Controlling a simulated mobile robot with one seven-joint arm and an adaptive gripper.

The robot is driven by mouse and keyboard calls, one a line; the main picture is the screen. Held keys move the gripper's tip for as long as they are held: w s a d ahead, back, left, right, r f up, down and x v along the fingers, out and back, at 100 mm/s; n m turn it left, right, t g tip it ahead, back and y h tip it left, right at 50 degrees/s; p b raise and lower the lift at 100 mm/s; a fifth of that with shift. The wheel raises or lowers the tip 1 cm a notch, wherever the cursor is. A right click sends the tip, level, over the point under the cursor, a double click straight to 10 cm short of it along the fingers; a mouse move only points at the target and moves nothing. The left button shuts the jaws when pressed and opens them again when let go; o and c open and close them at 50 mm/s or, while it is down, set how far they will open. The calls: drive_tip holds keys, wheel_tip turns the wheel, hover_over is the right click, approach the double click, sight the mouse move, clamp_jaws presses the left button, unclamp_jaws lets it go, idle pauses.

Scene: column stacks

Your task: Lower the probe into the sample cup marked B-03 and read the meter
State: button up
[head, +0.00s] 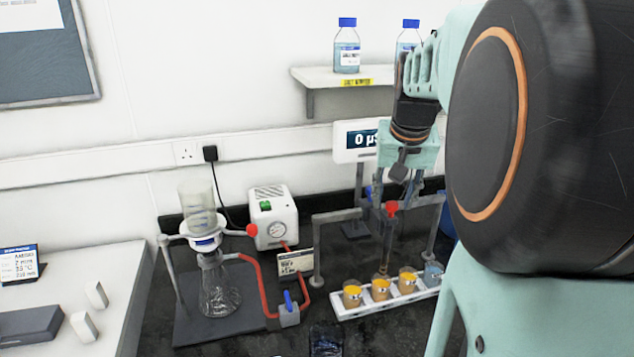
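Several small cups with orange-brown contents stand in a white rack (348,312); the rightmost cup (433,275) looks bluish-grey. Their labels are too small to read, so I cannot tell which is B-03. A thin dark probe (387,245) hangs nearly upright, its lower end close over the second cup from the left (380,289); whether it is inside the cup is unclear. My gripper (393,198) points down at the probe's top, by a red knob (392,208). Its fingers are partly hidden, and grip is unclear. The meter (346,155) reads "0 µS", partly hidden by my arm.
A grey frame (317,250) with a crossbar surrounds the probe. Left stand a flask and funnel set-up (220,290), red tubing (262,285), a white pump (272,215) and a small sign (295,262). A shelf (325,75) with blue-capped bottles hangs above. My arm hides the right side.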

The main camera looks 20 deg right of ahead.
drive_tip(key=v, duration=0.7)
drive_tip(key=shift+r, duration=0.3)
